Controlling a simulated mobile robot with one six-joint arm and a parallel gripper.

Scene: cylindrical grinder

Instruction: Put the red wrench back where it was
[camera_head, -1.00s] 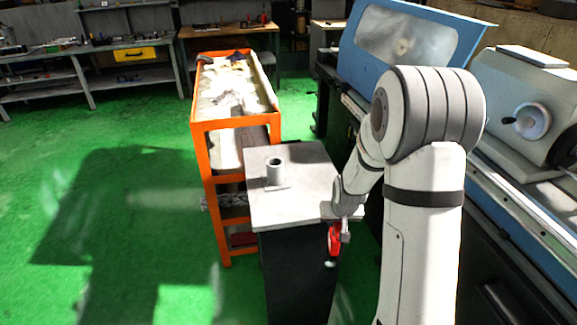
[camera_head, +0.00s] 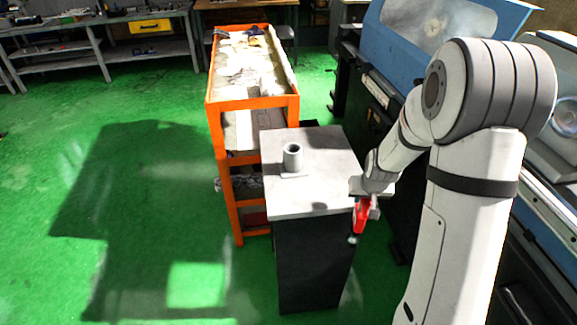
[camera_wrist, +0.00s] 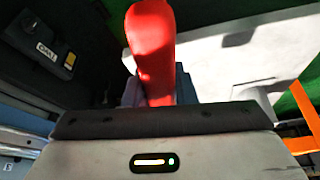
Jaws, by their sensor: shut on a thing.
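The red wrench (camera_head: 361,215) is held by my gripper (camera_head: 366,203) beside the right edge of the small grey-topped stand, near its front corner. In the head view it hangs below the gripper. In the wrist view the red wrench (camera_wrist: 152,50) rises from between the jaws. The jaws are shut on it, though the fingers are mostly hidden behind the gripper body. The stand's top (camera_head: 318,190) carries a short grey cylinder (camera_head: 292,157) on a small plate.
An orange-framed cart (camera_head: 253,103) stands behind and left of the stand. The blue grinder (camera_head: 455,35) is at the right, behind my arm. Workbenches (camera_head: 90,45) line the back left. The green floor (camera_head: 110,270) at the left is clear.

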